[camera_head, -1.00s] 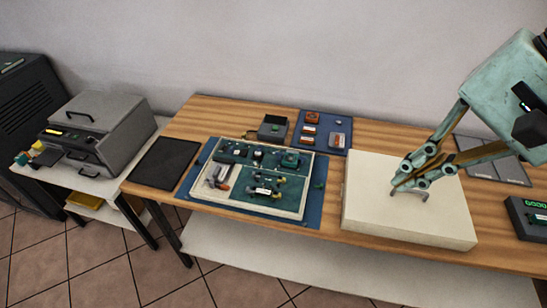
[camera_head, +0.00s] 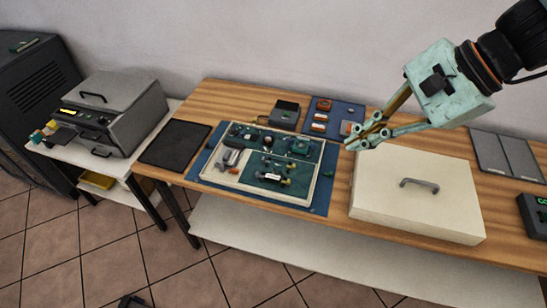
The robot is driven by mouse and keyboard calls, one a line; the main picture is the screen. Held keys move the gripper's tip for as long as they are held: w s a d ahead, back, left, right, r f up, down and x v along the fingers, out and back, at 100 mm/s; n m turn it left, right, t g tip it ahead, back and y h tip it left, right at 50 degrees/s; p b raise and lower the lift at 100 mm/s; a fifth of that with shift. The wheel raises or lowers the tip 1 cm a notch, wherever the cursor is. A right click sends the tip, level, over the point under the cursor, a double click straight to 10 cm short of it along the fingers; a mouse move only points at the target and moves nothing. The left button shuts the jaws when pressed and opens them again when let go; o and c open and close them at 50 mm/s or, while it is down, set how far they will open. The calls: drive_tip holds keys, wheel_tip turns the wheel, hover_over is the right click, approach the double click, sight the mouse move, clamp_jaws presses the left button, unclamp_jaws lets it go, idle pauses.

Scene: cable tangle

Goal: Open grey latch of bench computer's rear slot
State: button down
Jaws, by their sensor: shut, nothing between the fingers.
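An open cream-framed unit with green circuit boards (camera_head: 252,205), which looks like the bench computer, lies on a blue mat (camera_head: 322,190) in the middle of the wooden table. Small grey, black and green parts sit on its boards. I cannot make out the grey latch or tell which slot is the rear one at this size. My gripper (camera_head: 354,146) is shut and empty. In the picture it is just right of the unit's far right corner, apparently above the table, pointing left and down.
A cream box (camera_head: 415,215) with a grey handle (camera_head: 420,185) stands right of the unit. Behind are a dark box (camera_head: 286,113) and a blue mat with small modules (camera_head: 323,104). A black pad (camera_head: 176,144) lies left; grey panels (camera_head: 507,154) lie right.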

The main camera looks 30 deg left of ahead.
sight(265, 161)
drive_tip(key=w+a+f+m+y, duration=0.1)
drive_tip(key=w+a+f+m, duration=0.2)
drive_tip(key=a+f, duration=0.3)
drive_tip(key=w+a+f+m+y, duration=0.1)
drive_tip(key=w+a+f+m, duration=0.3)
drive_tip(key=f, duration=0.9)
drive_tip(key=w+a, duration=0.2)
drive_tip(key=a, duration=0.1)
drive_tip(key=shift+w+m+g, duration=0.25)
drive_tip(key=shift+m+g, duration=0.05)
drive_tip(key=shift+g, duration=0.1)
drive_tip(key=shift+a+f, duration=0.1)
drive_tip(key=shift+a, duration=0.1)
drive_tip(key=b+x, duration=0.2)
drive_tip(key=x, duration=0.8)
drive_tip(key=shift+a+b, duration=0.15)
drive_tip(key=shift+b, duration=0.15)
drive_tip(key=shift+s+a+b, duration=0.15)
drive_tip(key=shift+a, duration=0.7)
drive_tip(key=shift+s+a+b, duration=0.15)
drive_tip(key=shift+s+a, duration=0.05)
drive_tip(key=shift+a, duration=0.65)
drive_tip(key=shift+a, duration=0.1)
